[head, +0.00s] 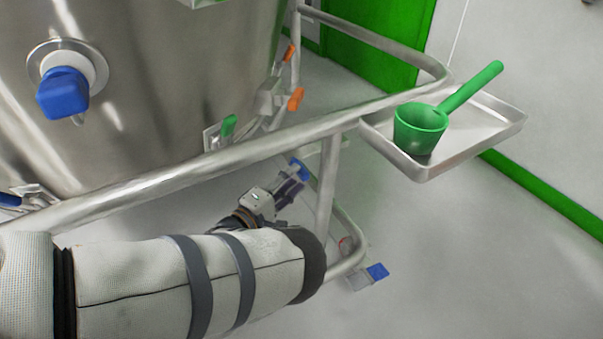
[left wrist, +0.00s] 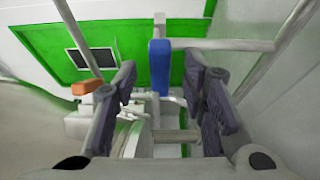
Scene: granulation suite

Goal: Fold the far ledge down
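The ledge is most likely the shallow steel tray (head: 470,148) fixed level to the corner of the tubular rail at the right; a green scoop (head: 420,122) rests in it. My left gripper (head: 290,185) is below the rail, left of the tray, pointing away from me. A blue handle (head: 299,169) shows at its fingertips. In the left wrist view the gripper (left wrist: 163,105) is open, its dark fingers wide apart. The blue handle (left wrist: 159,67) stands upright ahead, between the fingers; I cannot tell whether they touch it. My right gripper is not in view.
A steel vessel (head: 170,100) with a blue knob (head: 62,92) fills the left. The tubular rail (head: 240,153) runs above my left forearm. Orange-tipped clamps (head: 296,98) sit by the vessel. A blue pedal (head: 377,271) is low at a caster. The floor at the right is clear.

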